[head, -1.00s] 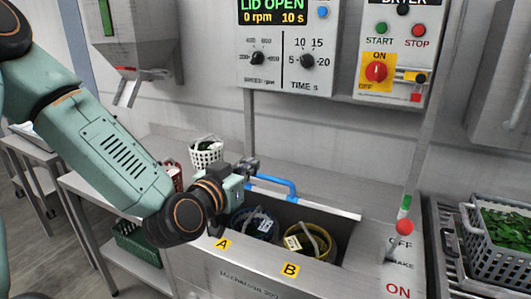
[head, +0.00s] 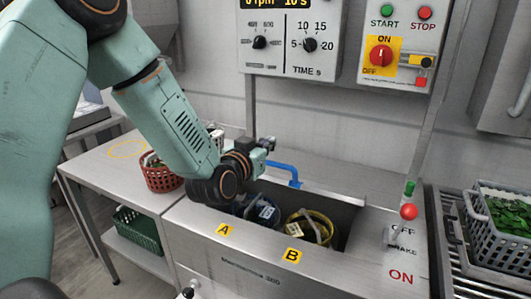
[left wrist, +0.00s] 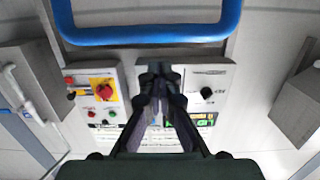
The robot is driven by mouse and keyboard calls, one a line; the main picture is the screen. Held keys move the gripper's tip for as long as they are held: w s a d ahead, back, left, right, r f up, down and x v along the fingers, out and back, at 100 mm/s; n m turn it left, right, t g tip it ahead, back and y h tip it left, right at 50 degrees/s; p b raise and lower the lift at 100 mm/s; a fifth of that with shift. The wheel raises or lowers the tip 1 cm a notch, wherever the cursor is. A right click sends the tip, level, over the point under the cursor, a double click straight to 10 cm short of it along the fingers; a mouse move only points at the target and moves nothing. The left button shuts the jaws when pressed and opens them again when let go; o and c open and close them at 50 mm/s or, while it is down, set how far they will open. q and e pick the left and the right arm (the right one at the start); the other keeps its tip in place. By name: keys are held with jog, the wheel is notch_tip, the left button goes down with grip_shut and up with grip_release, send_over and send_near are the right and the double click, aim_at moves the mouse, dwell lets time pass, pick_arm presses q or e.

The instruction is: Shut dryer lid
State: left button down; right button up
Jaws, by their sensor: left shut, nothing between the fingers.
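The dryer lid (head: 335,200) stands raised behind the dryer opening in the head view, with a blue bar handle (head: 283,168) on it. The handle also crosses the top of the left wrist view (left wrist: 150,36). My left gripper (head: 268,144) is just left of and above the handle in the head view, behind the lid's top edge as far as I can tell. Its fingers (left wrist: 157,90) are shut and empty; I cannot tell whether they touch the lid. Inside the open dryer (head: 255,262) sit a blue basket (head: 262,212) and a yellow basket (head: 318,222). My right gripper is not in view.
The control panel (head: 298,62) and start/stop box (head: 402,40) are on the wall behind. A red-tipped lever (head: 408,211) stands right of the opening. A red basket (head: 160,178) is on the left table; a grey crate of greens (head: 478,237) is at the right.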

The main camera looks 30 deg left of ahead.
pick_arm(q)
jog(key=shift+s+f, duration=0.35)
jog(key=shift+f, duration=0.25)
jog(key=shift+s+d, duration=0.1)
jog(key=shift+s, duration=0.05)
jog(key=shift+f, duration=0.15)
